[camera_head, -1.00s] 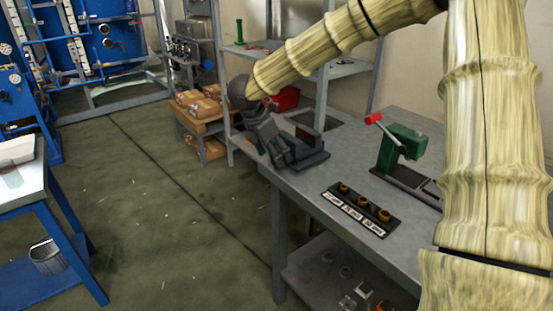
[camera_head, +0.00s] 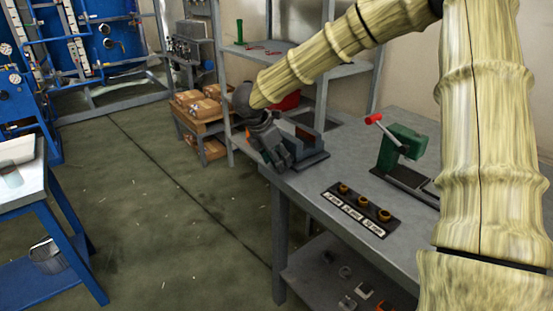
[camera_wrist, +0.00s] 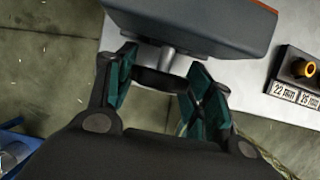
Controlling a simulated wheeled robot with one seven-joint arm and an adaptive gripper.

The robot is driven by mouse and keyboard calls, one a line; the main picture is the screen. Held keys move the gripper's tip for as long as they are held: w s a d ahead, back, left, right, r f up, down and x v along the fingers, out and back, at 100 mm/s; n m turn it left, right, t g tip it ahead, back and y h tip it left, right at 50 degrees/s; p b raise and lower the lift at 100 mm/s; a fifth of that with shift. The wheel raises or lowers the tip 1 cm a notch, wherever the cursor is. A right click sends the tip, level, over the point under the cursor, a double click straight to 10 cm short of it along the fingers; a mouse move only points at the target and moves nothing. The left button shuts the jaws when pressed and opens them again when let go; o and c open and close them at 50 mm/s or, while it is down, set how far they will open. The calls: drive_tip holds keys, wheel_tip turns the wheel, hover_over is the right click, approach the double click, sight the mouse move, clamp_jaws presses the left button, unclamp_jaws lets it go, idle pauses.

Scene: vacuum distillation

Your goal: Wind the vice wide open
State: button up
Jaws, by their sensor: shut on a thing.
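A short metal screw shaft (camera_wrist: 168,60) leads from the body to a dark handle (camera_wrist: 160,80). My gripper (camera_head: 280,160) is at the vice's left end. In the wrist view, its teal-padded fingers (camera_wrist: 165,85) are on either side of the handle, shut on it. The gap between the vice jaws is partly hidden in the head view.
A black strip with brass fittings and labels (camera_head: 358,210) lies on the workbench (camera_head: 320,185), right of the vice. A green press with a red-ended lever (camera_head: 400,148) stands farther right. A shelf rack (camera_head: 325,100) rises behind. Open floor (camera_head: 170,210) lies left.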

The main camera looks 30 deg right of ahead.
drive_tip(key=shift+w+r+g+p, duration=0.1)
drive_tip(key=shift+r+g+p, duration=0.3)
drive_tip(key=shift+p, duration=0.8)
drive_tip(key=shift+f+g+p, duration=0.3)
drive_tip(key=shift+f+p, duration=0.05)
drive_tip(key=shift+p, duration=0.05)
drive_tip(key=o, duration=1)
drive_tip(key=v, duration=1.2)
drive_tip(key=shift+a+f, duration=0.1)
